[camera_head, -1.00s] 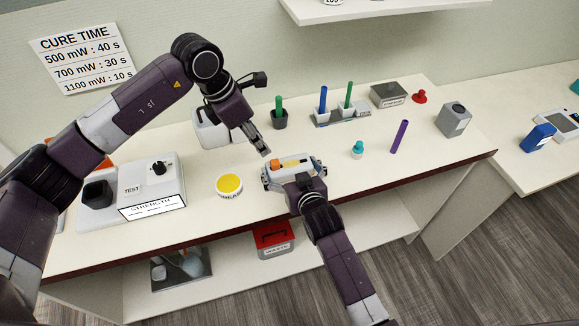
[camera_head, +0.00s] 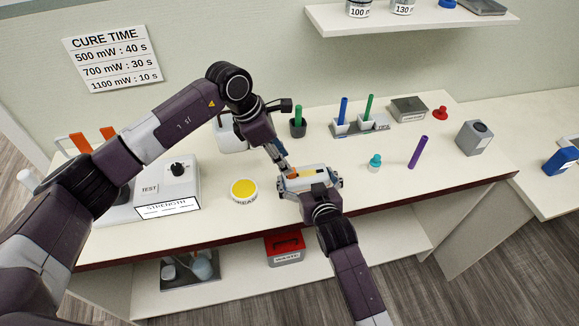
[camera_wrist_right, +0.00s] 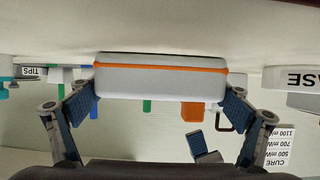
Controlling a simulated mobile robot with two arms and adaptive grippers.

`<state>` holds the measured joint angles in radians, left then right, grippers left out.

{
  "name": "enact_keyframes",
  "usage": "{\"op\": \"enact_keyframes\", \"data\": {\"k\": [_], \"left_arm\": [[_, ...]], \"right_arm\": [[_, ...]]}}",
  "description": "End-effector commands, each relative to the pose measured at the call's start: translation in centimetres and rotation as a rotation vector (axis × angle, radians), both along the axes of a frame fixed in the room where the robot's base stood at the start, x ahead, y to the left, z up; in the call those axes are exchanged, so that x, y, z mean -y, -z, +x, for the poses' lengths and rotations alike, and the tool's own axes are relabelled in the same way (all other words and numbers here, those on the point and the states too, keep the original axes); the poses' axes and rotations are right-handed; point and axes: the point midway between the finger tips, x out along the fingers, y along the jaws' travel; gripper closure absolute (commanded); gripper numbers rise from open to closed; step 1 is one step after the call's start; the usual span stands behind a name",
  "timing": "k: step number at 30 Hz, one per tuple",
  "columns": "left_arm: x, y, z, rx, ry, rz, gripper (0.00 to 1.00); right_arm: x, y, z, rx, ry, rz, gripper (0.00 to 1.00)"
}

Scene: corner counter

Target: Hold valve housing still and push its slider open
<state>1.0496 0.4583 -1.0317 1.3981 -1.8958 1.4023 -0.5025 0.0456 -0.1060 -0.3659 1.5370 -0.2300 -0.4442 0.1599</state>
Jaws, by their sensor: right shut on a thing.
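My right gripper (camera_head: 311,192) is shut on the housing from the front, one finger at each end. The orange slider (camera_head: 292,174) is at the left part of the housing's top; it also shows in the wrist view (camera_wrist_right: 195,112). My left gripper (camera_head: 286,168) looks shut, with its tips beside the slider's left side. Whether they touch the slider I cannot tell.
A round tub with a yellow top (camera_head: 244,190) stands left of the housing. A strength tester (camera_head: 168,185) is further left. A teal-capped bottle (camera_head: 375,161) and a purple stick (camera_head: 418,152) are to the right. A tip rack (camera_head: 360,126) stands behind.

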Motion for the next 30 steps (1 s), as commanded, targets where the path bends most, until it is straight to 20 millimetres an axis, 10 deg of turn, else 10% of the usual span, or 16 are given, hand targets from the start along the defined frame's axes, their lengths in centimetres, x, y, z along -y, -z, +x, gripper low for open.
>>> {"op": "enact_keyframes", "data": {"k": [20, 30], "left_arm": [[1.7, 4.4, 0.5, 0.001, 0.000, 0.000, 0.65], [1.7, 4.3, 0.6, 0.001, 0.000, 0.000, 1.00]], "right_arm": [[0.1, 0.1, 0.0, -0.002, 0.001, -0.002, 0.35], [0.1, 0.1, 0.0, -0.002, 0.001, -0.002, 0.35]]}}
